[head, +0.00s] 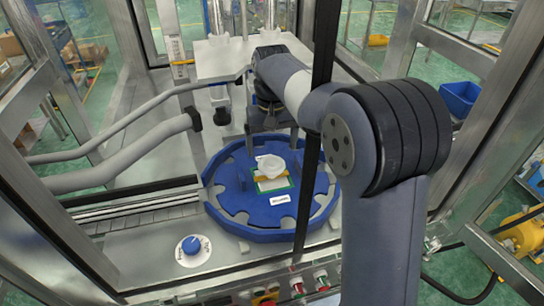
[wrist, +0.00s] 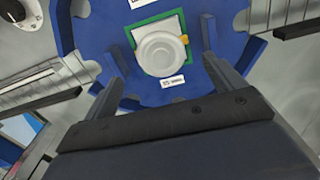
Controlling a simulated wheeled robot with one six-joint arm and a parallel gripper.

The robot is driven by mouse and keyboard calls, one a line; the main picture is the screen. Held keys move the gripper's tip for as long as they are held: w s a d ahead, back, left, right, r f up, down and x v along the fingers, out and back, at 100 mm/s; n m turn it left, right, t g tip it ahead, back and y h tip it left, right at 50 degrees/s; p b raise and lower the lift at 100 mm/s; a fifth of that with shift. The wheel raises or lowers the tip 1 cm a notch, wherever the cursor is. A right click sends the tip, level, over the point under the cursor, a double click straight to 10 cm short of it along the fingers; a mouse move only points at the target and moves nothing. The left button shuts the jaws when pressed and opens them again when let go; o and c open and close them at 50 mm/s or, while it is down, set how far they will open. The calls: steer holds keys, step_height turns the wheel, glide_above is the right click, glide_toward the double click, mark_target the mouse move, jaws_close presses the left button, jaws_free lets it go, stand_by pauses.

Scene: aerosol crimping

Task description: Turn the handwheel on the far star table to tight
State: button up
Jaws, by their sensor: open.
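A blue star table (head: 225,212) with notches around its edge lies flat inside the machine frame. At its middle a white round handwheel (head: 270,166) sits over a square green-edged plate, with a yellow piece at its side. In the wrist view the handwheel (wrist: 160,54) shows between and beyond my finger ends, with the yellow piece at its right. My gripper (wrist: 158,62) is open and empty, its two fingers spread wide. In the head view my gripper (head: 271,138) hangs above the table, just behind the handwheel. Any tight marking is too small to read.
Blue upright posts stand on the table on both sides of the handwheel. A blue knob (head: 191,245) on a white dial is at the front left. A white plate (head: 222,60) with cylinders is behind. A dark frame post (head: 313,150) crosses the view. Grey hoses run at left.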

mark_target(272, 165)
step_height(272, 165, up, 5)
steer(key=shift+f, duration=0.1)
